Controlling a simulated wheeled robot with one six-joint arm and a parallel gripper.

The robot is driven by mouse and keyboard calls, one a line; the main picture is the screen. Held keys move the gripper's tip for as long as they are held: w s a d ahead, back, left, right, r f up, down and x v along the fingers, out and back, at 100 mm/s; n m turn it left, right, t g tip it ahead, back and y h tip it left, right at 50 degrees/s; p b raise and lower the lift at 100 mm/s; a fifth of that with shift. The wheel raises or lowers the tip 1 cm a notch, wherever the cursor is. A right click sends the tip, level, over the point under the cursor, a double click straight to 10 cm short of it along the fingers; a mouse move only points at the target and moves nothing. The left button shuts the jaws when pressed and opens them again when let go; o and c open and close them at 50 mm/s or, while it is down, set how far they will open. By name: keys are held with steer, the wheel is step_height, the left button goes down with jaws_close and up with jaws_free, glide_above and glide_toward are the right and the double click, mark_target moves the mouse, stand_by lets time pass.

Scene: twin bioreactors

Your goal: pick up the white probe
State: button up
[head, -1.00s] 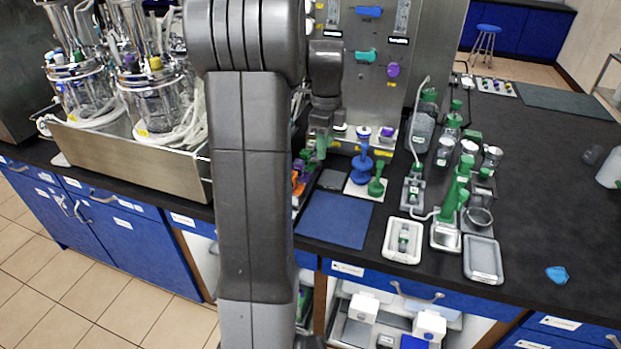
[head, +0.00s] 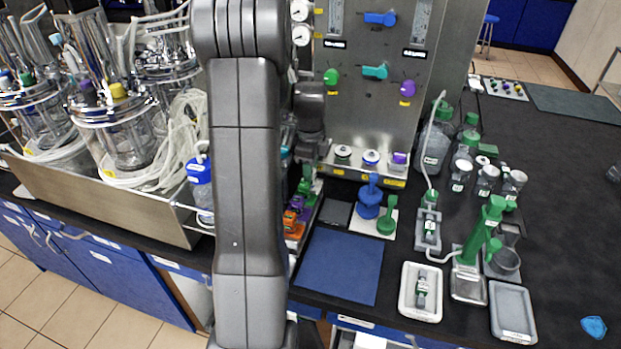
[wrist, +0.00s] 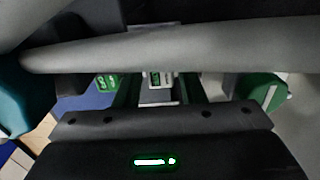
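I cannot make out a white probe for certain. In the wrist view, my gripper (wrist: 160,92) appears open, with two dark green fingers standing apart. A blurred white-labelled thing (wrist: 160,78) shows beyond the gap, and I cannot tell what it is. A long pale bar (wrist: 170,44) crosses the picture close to the camera and hides the upper part of the fingers. In the head view, my arm hides much of the gripper, which is low beside the metal panel (head: 372,110). A row of orange, purple and green items (head: 296,215) stands next to it, partly hidden.
A blue mat (head: 340,266) lies in front, with a blue and green stand (head: 370,198) behind it. White trays (head: 421,292), bottles (head: 436,148) and a green-handled device (head: 482,240) stand to the right. Glass bioreactors (head: 118,125) stand left in a metal tray. The far-right bench is mostly clear.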

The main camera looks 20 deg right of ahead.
steer(key=shift+f, duration=1.45)
jaws_close()
steer(key=shift+r, duration=0.1)
